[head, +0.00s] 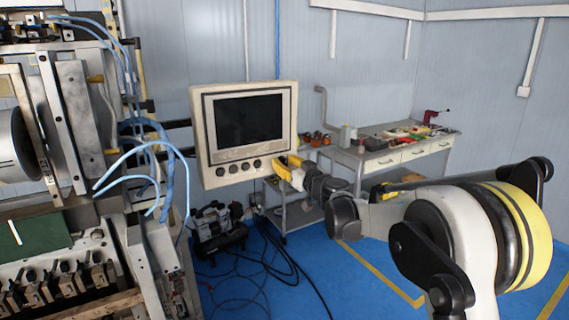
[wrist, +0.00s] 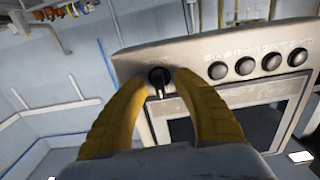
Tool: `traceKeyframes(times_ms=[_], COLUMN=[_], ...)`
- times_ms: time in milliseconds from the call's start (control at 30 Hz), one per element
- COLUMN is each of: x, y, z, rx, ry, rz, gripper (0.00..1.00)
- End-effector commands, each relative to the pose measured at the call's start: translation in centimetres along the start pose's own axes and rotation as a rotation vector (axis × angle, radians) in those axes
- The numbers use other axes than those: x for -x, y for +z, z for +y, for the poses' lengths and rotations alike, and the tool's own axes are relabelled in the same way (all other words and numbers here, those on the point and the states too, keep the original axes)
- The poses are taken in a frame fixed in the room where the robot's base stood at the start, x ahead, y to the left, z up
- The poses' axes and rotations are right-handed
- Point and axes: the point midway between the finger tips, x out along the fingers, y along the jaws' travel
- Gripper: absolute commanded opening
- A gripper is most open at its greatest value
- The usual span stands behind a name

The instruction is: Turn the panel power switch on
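The panel (head: 200,135) is a cream box with a dark screen (head: 248,119) and a row of dark knobs along its lower edge. In the wrist view, the panel (wrist: 190,50) appears upside down. The power switch (wrist: 158,77) is a black rotary knob with a raised handle at the end of the row. My gripper (wrist: 161,76) has its yellow fingertips on either side of this switch, with a gap between them. Contact with the switch cannot be told. In the head view, my gripper (head: 279,164) is at the panel's lower right corner and hides the switch.
Other black knobs (wrist: 244,65) sit beside the switch. The winder machine (head: 70,130) with blue hoses stands at left. A workbench (head: 385,157) with tools is behind at right. A compressor (head: 218,228) and loose cables lie on the blue floor below the panel.

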Motion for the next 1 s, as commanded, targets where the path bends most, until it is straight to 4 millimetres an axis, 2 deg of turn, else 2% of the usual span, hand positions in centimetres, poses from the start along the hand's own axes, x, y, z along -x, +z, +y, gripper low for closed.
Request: traceKeyframes(times_ms=[33,100,567,767,1000], x=[0.01,0.02,0.0,-0.01,-0.02], y=[0.0,0.0,-0.04,-0.04,-0.04], z=[0.01,0.01,0.02,0.06,0.12], rx=[0.0,0.0,-0.029,-0.125,-0.326], ry=[0.0,0.0,0.0,0.0,0.0], rz=[0.0,0.0,0.0,0.0,0.001], gripper=[0.2,0.0,0.0,0.0,0.0])
